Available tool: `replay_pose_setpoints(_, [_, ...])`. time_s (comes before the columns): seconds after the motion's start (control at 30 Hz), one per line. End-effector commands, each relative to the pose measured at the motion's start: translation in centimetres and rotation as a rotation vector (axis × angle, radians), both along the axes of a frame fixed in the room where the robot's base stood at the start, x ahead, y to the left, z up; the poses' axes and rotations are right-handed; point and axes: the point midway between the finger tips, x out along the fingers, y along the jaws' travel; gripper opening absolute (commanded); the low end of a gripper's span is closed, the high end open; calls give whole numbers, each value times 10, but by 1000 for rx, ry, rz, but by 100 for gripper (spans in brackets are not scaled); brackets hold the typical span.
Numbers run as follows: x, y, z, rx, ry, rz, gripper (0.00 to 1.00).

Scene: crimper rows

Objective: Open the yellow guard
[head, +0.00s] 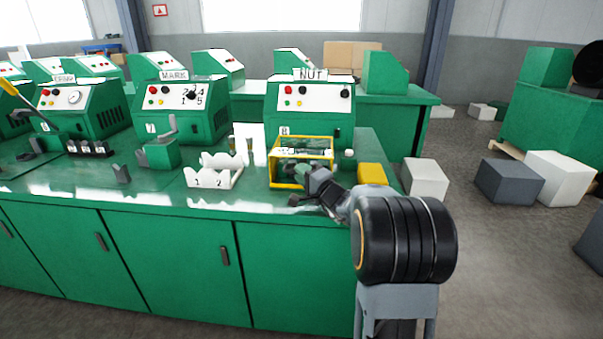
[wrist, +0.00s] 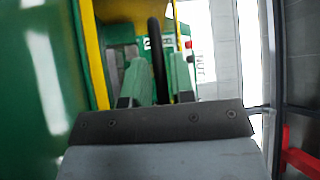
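The yellow guard (head: 272,172) is a box-shaped yellow frame standing on the green bench in front of the NUT machine (head: 310,97). It looks closed, and dark and green parts show inside it. My gripper (head: 312,183) is at the guard's front right side. In the wrist view, a yellow bar of the guard (wrist: 93,55) runs down the left. The two greenish fingers of my gripper (wrist: 159,75) stand apart there, with a dark upright bar (wrist: 157,50) between them. I cannot tell whether the fingers touch that bar.
A white tray marked 1 and 2 (head: 214,179) sits left of the guard. A yellow block (head: 371,173) lies to its right at the bench end. Other green machines, including MARK (head: 174,98), stand to the left. Boxes (head: 510,181) lie on the floor at right.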

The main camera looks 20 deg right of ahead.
Motion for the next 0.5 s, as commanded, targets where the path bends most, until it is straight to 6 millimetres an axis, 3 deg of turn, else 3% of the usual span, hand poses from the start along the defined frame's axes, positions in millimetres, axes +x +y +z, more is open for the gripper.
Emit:
replay_pose_setpoints(0.47, [9, 3, 1, 1, 0, 0, 23])
replay_pose_setpoints(0.5, [9, 3, 1, 1, 0, 0, 19])
